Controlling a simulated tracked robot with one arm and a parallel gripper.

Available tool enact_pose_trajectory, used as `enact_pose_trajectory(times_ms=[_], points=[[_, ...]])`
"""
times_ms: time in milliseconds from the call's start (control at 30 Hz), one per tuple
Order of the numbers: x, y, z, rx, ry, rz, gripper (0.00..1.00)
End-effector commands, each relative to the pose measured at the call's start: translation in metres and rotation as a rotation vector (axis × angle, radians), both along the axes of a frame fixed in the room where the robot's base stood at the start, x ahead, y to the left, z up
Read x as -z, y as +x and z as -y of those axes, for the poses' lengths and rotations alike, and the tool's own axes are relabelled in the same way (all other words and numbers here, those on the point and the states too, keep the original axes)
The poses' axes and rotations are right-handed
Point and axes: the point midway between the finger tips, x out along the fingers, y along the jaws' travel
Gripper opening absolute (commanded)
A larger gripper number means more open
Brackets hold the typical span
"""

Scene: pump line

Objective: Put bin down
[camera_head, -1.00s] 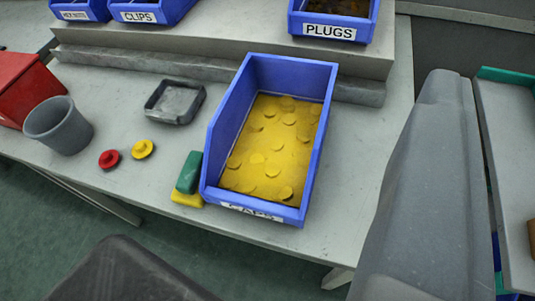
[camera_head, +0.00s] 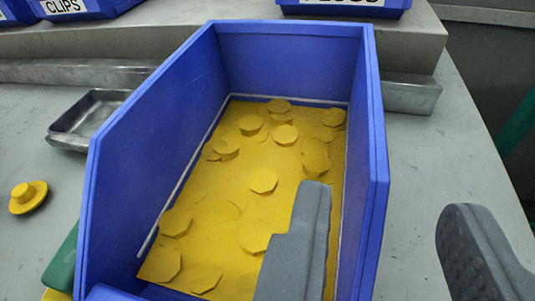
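The blue bin (camera_head: 140,150), holding yellow caps (camera_head: 263,181), fills the middle of the camera view. It looks upright on the grey table, but its front end and base are cut off or hidden. My gripper (camera_head: 388,198) straddles the bin's right wall. One grey finger is over the caps inside the bin, and the other is outside to the right. Gaps show between both fingers and the wall, so the gripper looks open and not clamped on it.
A small grey tray (camera_head: 85,118) and a yellow knob (camera_head: 28,196) lie left of the bin. A green block (camera_head: 62,262) is close against its left side. A raised ledge with the CLIPS bin (camera_head: 75,8) is behind. Table surface is clear to the right.

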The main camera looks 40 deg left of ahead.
Motion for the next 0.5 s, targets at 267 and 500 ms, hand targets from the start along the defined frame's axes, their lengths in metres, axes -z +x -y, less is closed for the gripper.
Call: enact_pose_trajectory(times_ms=[267,500], points=[[0.007,0.022,-0.006,0.0,-0.001,-0.001,0.34],[0.011,0.035,-0.01,0.0,0.0,0.001,0.34]])
